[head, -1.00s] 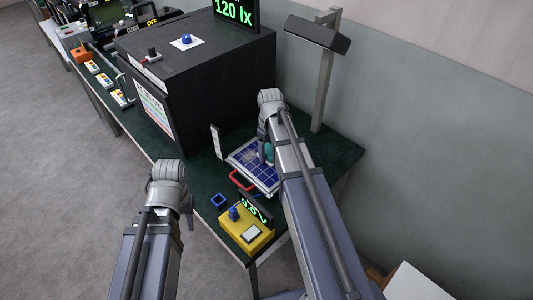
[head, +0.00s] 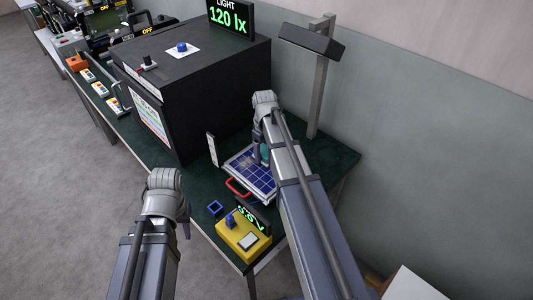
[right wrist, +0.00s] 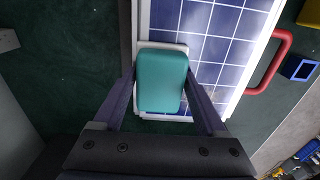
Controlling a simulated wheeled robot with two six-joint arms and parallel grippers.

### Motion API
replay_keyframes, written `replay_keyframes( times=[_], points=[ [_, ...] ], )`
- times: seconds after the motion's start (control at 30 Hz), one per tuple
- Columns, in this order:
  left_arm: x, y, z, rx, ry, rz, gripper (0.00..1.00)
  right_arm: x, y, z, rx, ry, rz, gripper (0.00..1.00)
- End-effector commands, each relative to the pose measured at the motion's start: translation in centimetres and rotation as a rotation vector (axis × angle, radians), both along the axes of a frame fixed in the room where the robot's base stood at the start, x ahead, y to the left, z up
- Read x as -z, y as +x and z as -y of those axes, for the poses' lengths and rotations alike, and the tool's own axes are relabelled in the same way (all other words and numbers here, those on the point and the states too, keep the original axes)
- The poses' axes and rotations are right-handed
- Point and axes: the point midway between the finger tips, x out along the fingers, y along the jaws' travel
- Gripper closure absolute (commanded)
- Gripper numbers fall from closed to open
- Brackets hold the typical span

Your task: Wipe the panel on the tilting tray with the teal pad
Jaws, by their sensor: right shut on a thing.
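The blue gridded panel (head: 257,180) lies in a white frame with a red handle (head: 238,190) on the green bench; it also shows in the right wrist view (right wrist: 225,50). Pale smears show on its upper part there, and small brownish spots near the lower edge. My right gripper (right wrist: 160,92) is shut on the teal pad (right wrist: 162,80), which is over the panel's edge by the white frame; contact cannot be told. In the head view the pad (head: 265,152) is partly hidden by my right arm. My left gripper (head: 186,226) hangs left of the bench, away from the panel, its fingers unclear.
A yellow box (head: 242,238) with a blue knob and green display stands at the near bench edge, beside a small blue square holder (head: 215,208). A large black box (head: 190,85) stands behind left, and a lamp post (head: 319,90) behind right. A white upright plate (head: 212,150) stands left of the panel.

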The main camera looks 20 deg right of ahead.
Motion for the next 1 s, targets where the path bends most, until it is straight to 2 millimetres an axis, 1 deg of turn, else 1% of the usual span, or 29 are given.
replay_keyframes(
  times=[0.4, 0.73, 0.87, 1.0],
  points=[
    [-0.1, 0.0, 0.0, 0.0, 0.0, 0.0, 0.64, -0.1, -1.1, -2.8, -0.002, 0.004, 0.001, 0.7],
    [-0.1, 0.0, 0.0, 0.0, 0.0, 0.0, 0.64, -0.1, -1.3, -3.3, -0.001, 0.002, 0.0, 0.7],
    [0.0, 0.0, 0.0, 0.0, 0.0, 0.0, 0.64, 0.0, -1.7, -4.1, -0.002, 0.002, 0.0, 0.7],
    [0.1, 0.0, 0.0, 0.0, 0.0, 0.0, 0.64, 0.1, -2.2, -5.3, -0.003, 0.002, 0.0, 0.7]
  ],
)
